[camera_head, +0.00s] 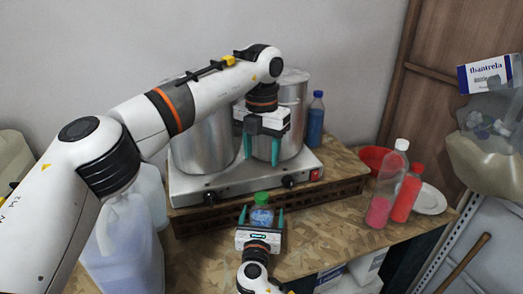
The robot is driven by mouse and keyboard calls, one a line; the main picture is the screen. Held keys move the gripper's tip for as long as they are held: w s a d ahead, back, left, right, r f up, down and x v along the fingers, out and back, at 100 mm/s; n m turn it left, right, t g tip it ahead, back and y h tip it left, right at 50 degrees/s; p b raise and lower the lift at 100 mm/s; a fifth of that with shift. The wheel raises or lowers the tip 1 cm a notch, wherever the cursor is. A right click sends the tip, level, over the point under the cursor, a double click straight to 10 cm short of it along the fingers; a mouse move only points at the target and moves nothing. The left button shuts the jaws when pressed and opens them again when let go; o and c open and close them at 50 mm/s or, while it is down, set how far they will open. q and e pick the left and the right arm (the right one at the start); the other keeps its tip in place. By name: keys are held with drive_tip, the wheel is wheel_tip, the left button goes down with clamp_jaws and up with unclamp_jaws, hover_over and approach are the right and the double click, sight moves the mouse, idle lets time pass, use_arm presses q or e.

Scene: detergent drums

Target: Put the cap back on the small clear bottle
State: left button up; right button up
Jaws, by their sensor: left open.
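The small clear bottle (262,217) stands near the front of the wooden table, with bluish contents. A green cap (262,197) sits at its top; I cannot tell whether it is seated. My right gripper (262,215) comes from the bottom, its teal fingers on either side of the bottle. I cannot tell whether they touch it. My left gripper (261,155) is open and empty, pointing down in front of the metal pots, above and behind the bottle.
Two large metal pots (205,140) stand on a hotplate (230,187) behind the bottle. A blue bottle (316,120) is at the back. Pink (379,208) and red (404,200) bottles, a red bowl (372,157) and a white plate (432,200) are right. A large jug (125,245) is left.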

drive_tip(key=s+a+b, duration=0.1)
drive_tip(key=s+b, duration=0.1)
drive_tip(key=s, duration=1)
drive_tip(key=shift+a, duration=0.25)
